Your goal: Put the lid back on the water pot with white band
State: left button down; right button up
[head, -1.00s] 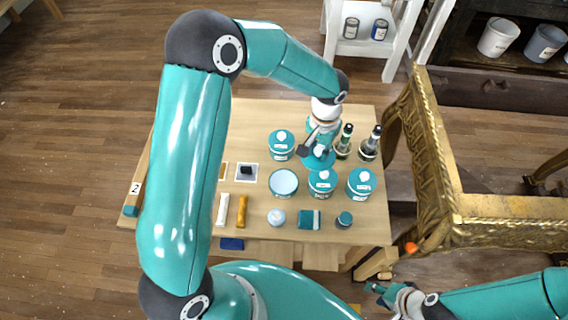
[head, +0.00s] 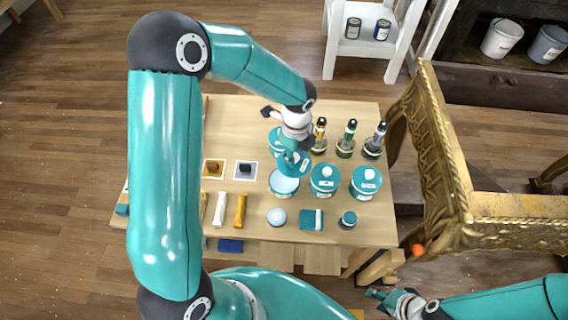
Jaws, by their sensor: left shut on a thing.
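The lidless water pot (head: 284,194) stands on the wooden table, a round teal pot with a pale blue interior. Its band is hard to make out at this size. My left gripper (head: 293,151) is shut on a teal lid (head: 295,165), held above the pot's far rim and slightly to the right. The lid looks tilted and covers part of the far side of the opening. I cannot tell whether it touches the rim. My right gripper (head: 379,296) is at the lower right, away from the table; its jaw opening is too small to read.
Lidded teal pots stand to the right (head: 325,181), farther right (head: 366,183), and behind my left gripper (head: 276,141). Dark bottles (head: 346,146) stand at the back right. A small jar (head: 277,217), a teal box (head: 311,220) and another jar (head: 348,220) line the front.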

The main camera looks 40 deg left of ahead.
aim_at(284, 162)
pick_arm(q)
jog(key=m, duration=0.2)
jog(key=a+f+m, duration=0.1)
jog(key=shift+s+f+m+b, duration=0.15)
jog(key=shift+s+m+b, duration=0.25)
jog(key=m, duration=0.3)
jog(key=s+a+f+m+b, duration=0.1)
jog(key=shift+f+m, duration=0.1)
jog(key=shift+m, duration=0.3)
notch_tip(284, 162, down, 4)
jog(key=b, duration=0.4)
jog(key=shift+f, duration=0.1)
jog(key=shift+f+b, duration=0.75)
jog(key=shift+f, duration=0.3)
jog(key=shift+r+p, duration=0.15)
jog(key=shift+p, duration=0.25)
jog(key=shift+f, duration=0.2)
dwell(0.8)
dwell(0.3)
